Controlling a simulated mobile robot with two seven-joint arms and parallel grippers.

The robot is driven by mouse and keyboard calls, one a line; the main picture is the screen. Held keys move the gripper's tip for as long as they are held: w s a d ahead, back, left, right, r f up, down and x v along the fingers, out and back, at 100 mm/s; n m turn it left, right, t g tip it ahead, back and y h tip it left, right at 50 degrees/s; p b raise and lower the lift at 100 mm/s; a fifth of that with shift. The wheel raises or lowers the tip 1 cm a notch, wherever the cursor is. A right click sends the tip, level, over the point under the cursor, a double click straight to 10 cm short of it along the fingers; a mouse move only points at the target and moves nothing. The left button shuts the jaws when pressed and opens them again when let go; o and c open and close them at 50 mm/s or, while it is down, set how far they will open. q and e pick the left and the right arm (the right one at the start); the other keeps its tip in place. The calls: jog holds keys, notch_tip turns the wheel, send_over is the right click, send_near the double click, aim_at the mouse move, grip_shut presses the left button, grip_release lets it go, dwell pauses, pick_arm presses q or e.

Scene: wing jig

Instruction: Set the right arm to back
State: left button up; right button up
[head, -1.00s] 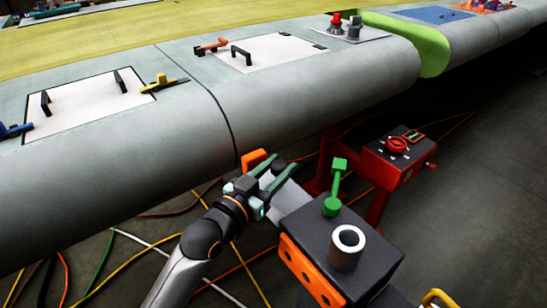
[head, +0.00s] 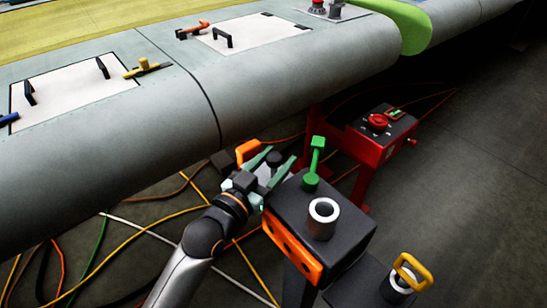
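My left arm comes in from the bottom left in the head view. Its gripper (head: 280,156) has two green fingers spread apart, beside a dark box (head: 336,212) with an orange front. A pale surface and a dark knob show between or behind the fingers; I cannot tell whether they touch. My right arm and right gripper are not in view.
A green lever (head: 316,160) and a pale ring (head: 323,212) stand on the box. A yellow handle (head: 412,272) is at lower right. A red control stand (head: 382,135) stands behind. The grey wing (head: 110,150) spans the upper left. Cables cross the floor; floor at right is clear.

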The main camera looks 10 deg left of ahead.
pick_arm(q)
jog(key=o, duration=0.3)
jog(key=b+v, duration=0.1)
jog(key=v, duration=1.1)
jog(key=shift+s, duration=0.25)
jog(key=shift+a, duration=0.1)
